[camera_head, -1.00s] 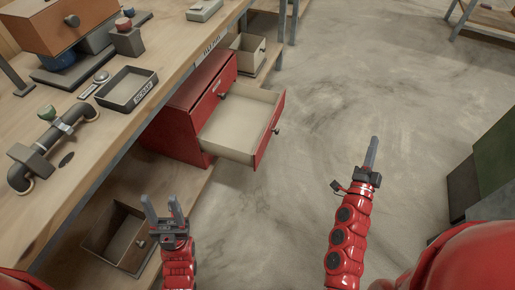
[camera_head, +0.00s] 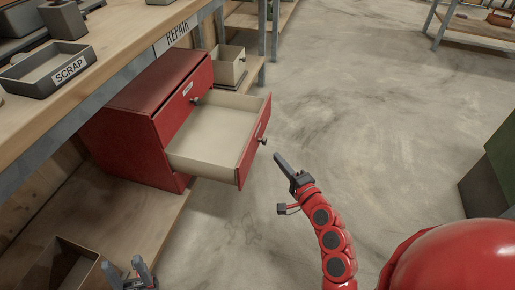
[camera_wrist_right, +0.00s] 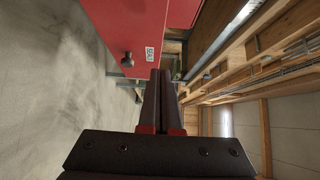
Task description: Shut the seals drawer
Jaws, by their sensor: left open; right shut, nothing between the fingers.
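The red cabinet (camera_head: 140,105) stands on the shelf below the bench at left. Its lower drawer (camera_head: 215,138) is pulled well out and looks empty; the drawer above it is shut. The open drawer's red front (camera_head: 254,148) has a dark knob (camera_head: 263,141). In the right wrist view the red front (camera_wrist_right: 110,25) shows a knob (camera_wrist_right: 127,60) and a small label that seems to read SEALS (camera_wrist_right: 149,54). My right gripper (camera_head: 279,158) is shut and empty, just right of the drawer front, apart from it. My left gripper (camera_head: 137,265) is open, low at the bottom left edge.
The wooden bench with a REPAIR sign (camera_head: 176,36) and a SCRAP tray (camera_head: 48,70) overhangs at left. An open box (camera_head: 70,265) sits on the lower shelf.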

